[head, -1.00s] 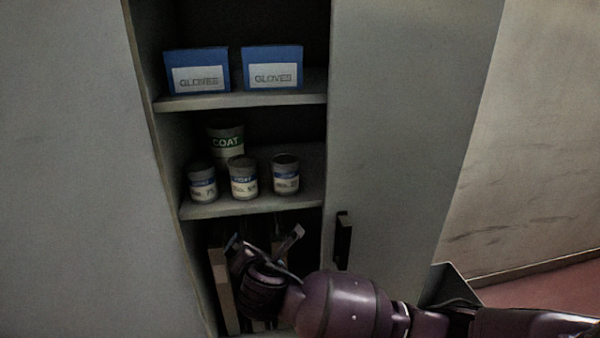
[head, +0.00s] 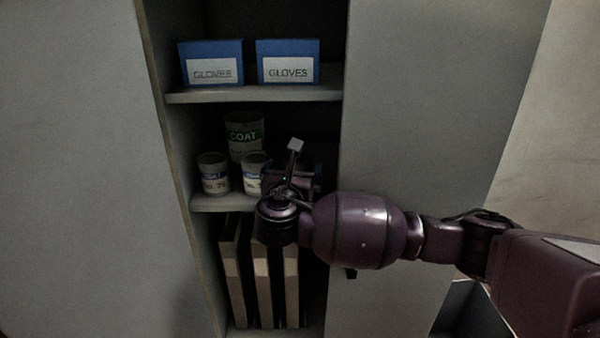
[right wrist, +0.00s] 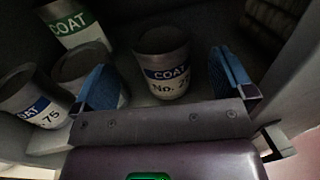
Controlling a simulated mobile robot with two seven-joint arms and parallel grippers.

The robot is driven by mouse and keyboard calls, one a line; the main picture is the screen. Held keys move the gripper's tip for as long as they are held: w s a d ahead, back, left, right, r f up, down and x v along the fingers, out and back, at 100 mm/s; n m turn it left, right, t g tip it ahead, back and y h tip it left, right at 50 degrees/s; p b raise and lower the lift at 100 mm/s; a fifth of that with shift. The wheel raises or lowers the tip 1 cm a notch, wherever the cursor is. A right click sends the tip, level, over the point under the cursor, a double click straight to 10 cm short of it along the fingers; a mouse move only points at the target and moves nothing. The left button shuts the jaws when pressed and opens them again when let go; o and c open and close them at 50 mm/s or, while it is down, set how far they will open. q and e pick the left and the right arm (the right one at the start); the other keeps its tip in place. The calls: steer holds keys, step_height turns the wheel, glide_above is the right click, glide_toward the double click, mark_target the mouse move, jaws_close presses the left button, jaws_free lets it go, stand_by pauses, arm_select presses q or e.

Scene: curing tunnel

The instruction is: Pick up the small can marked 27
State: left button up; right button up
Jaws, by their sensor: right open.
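In the right wrist view a small grey can (right wrist: 166,68) with a blue-and-white COAT label stands upright ahead of my right gripper (right wrist: 165,82), in the gap between its fingers. Its number begins with 2; the second digit is unclear. The blue-padded fingers are open, and I cannot tell whether they touch it. In the head view my right gripper (head: 288,168) is at the middle shelf and hides this can. A second small can (head: 253,174) is just left of the gripper, partly covered. A third small can (head: 213,174), reading 75 in the wrist view (right wrist: 32,102), stands further left. My left gripper is out of view.
A larger can with a green COAT label (head: 244,137) stands behind the small ones. Two blue GLOVES boxes (head: 211,64) are on the shelf above. Upright binders (head: 262,285) fill the space below. A grey cabinet panel (head: 430,110) borders the opening on the right.

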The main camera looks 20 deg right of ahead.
mark_target(297, 164)
steer(key=x, duration=0.5)
steer(key=shift+w+d+r, duration=0.1)
steer(key=shift+r, duration=0.15)
steer(key=shift+w+d+f, duration=0.1)
steer(key=shift+w+d, duration=0.15)
steer(key=shift+w, duration=0.3)
steer(key=shift+c, duration=0.2)
steer(key=c, duration=1)
steer(key=shift+c, duration=0.7)
steer(key=shift+r, duration=0.2)
